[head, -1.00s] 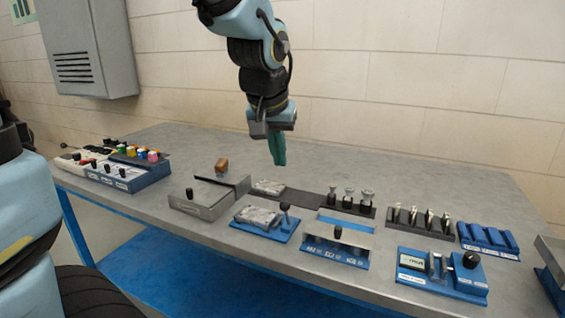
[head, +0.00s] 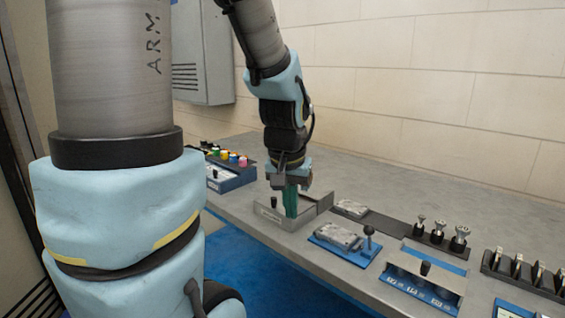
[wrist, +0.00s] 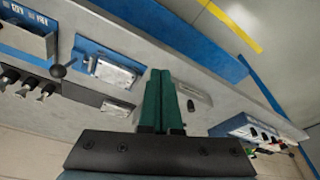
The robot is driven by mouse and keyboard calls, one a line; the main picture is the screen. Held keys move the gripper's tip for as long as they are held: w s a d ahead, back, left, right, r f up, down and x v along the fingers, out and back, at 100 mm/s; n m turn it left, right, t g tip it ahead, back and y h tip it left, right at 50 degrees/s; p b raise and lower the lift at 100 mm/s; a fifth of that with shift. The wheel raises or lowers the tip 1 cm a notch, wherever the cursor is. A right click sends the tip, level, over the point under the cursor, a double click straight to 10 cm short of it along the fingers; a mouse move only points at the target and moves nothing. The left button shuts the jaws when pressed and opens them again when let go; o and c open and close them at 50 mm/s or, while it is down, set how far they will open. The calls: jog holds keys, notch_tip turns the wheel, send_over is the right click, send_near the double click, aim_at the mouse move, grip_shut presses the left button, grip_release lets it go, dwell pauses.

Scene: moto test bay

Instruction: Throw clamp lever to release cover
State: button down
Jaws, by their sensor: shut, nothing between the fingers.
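The clamp fixture has a blue base (head: 337,252) with a grey metal cover (head: 338,236) lying on it. The clamp lever (head: 369,232), a short rod with a dark ball knob, stands at the base's right end. In the wrist view, the lever's ball (wrist: 58,70) and the cover (wrist: 115,73) are left of my fingers. My gripper (head: 291,214) has green fingers, shut and empty. It appears over the grey box, left of the clamp fixture and apart from the lever. The wrist view shows the closed fingers (wrist: 160,75) side by side.
The low grey box (head: 268,223) with a black knob (head: 274,202) is beside my fingers. A blue slotted unit (head: 420,290) stands right of the clamp fixture, with several knobbed plungers (head: 438,231) behind it. Coloured buttons (head: 233,158) are at the far left. The bench's back is clear.

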jog(key=s+a+f+n+g, duration=0.1)
jog(key=s+a+f+n, duration=0.2)
jog(key=a, duration=0.6)
jog(key=w+d+r+m+g+y+p, duration=0.15)
jog(key=w+d+m, duration=0.25)
jog(key=d+m, duration=0.5)
jog(key=w+d+r+m+g+y, duration=0.1)
jog(key=w+d+r+m, duration=0.25)
jog(key=d+m, duration=0.5)
jog(key=s+d+r+m+y+p, duration=0.1)
jog(key=d+r+m, duration=0.1)
jog(key=d+m, duration=0.65)
jog(key=s+d+r+m+y, duration=0.1)
jog(key=s+d+r+m, duration=0.15)
jog(key=d+m, duration=0.6)
jog(key=n+p, duration=0.3)
jog(key=p, duration=0.1)
send_over(369, 239)
jog(key=d, duration=0.3)
notch_tip(369, 239, down, 9)
jog(key=shift+w+f, duration=0.15)
jog(key=shift+w, duration=0.1)
jog(key=shift+a+m, duration=0.15)
jog(key=shift+m, duration=0.1)
